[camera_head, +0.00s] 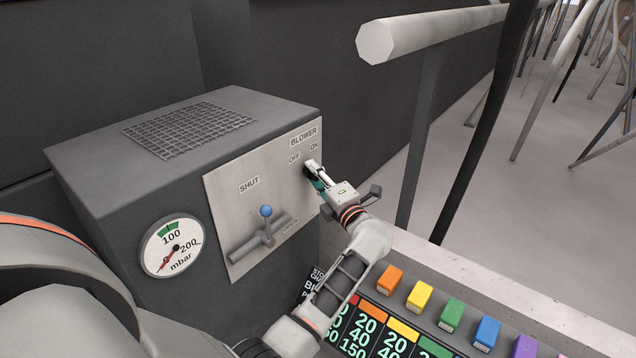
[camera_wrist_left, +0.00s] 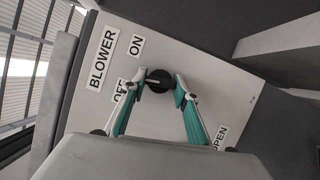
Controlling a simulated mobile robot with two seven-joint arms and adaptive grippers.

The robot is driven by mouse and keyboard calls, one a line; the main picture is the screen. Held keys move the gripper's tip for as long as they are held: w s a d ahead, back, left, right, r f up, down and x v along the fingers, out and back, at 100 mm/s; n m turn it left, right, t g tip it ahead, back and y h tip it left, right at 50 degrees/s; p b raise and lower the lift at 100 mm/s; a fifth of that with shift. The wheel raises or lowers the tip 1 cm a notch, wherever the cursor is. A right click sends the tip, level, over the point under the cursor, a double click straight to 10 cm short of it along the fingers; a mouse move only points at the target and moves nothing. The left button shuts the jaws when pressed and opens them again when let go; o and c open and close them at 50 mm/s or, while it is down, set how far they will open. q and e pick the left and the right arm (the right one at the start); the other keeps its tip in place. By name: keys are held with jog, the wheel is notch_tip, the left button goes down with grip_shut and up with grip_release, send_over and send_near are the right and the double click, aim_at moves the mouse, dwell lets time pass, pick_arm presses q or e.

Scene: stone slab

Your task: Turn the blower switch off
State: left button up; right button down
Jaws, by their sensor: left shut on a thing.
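In the left wrist view the blower switch (camera_wrist_left: 158,81) sits between the fingers. My left gripper (camera_head: 315,172) reaches it from the right front and is shut on it; the fingertips (camera_wrist_left: 163,84) also show in the wrist view. The fingers partly cover the OFF label (camera_wrist_left: 121,91), while the ON label (camera_wrist_left: 137,44) is clear. The switch's exact angle is hard to tell. My right gripper is not in view.
A lever with a blue knob (camera_head: 266,211) is on the same plate, between SHUT and OPEN labels. A pressure gauge (camera_head: 172,247) is to its left. Colored blocks (camera_head: 420,296) line a ledge below. A pale rail (camera_head: 430,35) stands behind on the right.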

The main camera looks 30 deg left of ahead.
pick_arm(q)
jog(key=shift+f+n+y+b, duration=0.3)
jog(key=shift+f+n+b, duration=0.45)
jog(key=shift+n+b, duration=0.15)
jog(key=shift+n+y+b, duration=0.4)
jog(key=shift+n+b, duration=0.45)
jog(key=shift+n, duration=0.05)
jog(key=shift+r+n+g+y+b, duration=0.2)
jog(key=shift+n+g+y+b, duration=0.15)
jog(key=shift+n+b, duration=0.8)
jog(key=shift+r+n, duration=0.2)
jog(key=shift+n, duration=0.25)
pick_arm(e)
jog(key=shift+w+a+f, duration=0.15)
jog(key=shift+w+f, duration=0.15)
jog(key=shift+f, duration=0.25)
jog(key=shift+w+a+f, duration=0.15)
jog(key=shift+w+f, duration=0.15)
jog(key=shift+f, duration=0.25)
pick_arm(q)
jog(key=shift+r, duration=0.1)
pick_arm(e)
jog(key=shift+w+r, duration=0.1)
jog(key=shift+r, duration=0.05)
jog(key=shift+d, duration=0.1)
